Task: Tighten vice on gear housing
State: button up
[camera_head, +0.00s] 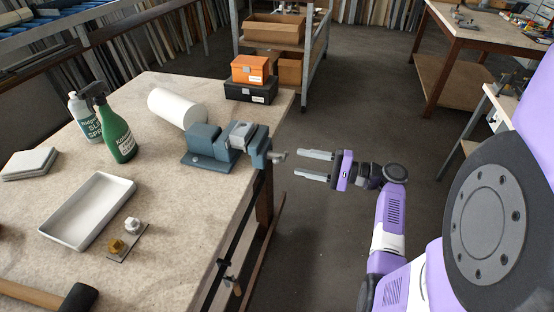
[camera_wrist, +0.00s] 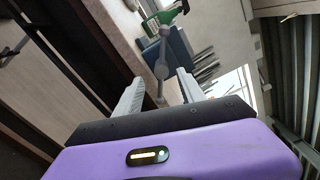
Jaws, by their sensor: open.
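The blue-grey vice (camera_head: 207,148) is mounted at the right edge of the workbench. A light grey block, seemingly the gear housing (camera_head: 241,132), sits between its jaws. The vice's grey handle (camera_head: 277,156) sticks out past the bench edge toward my gripper. My gripper (camera_head: 298,164) is open and empty, its two fingers pointing left at the handle with a small gap. In the wrist view, the handle (camera_wrist: 161,66) appears between the fingertips of my gripper (camera_wrist: 161,77), with the vice (camera_wrist: 180,44) behind. Contact with the handle cannot be told there.
On the workbench (camera_head: 175,222) are a white roll (camera_head: 178,108), a green spray bottle (camera_head: 117,134), an empty white tray (camera_head: 88,209), a hammer (camera_head: 78,299) and stacked orange (camera_head: 251,69) and black (camera_head: 251,91) boxes. The floor right of the bench is clear around my gripper.

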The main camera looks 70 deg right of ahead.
aim_at(280, 155)
jog(key=shift+m, duration=0.6)
jog(key=w, duration=0.4)
jog(key=w+p, duration=0.1)
jog(key=w, duration=0.2)
jog(key=shift+w+a, duration=0.2)
jog(key=shift+w, duration=0.2)
grip_shut()
dwell(0.6)
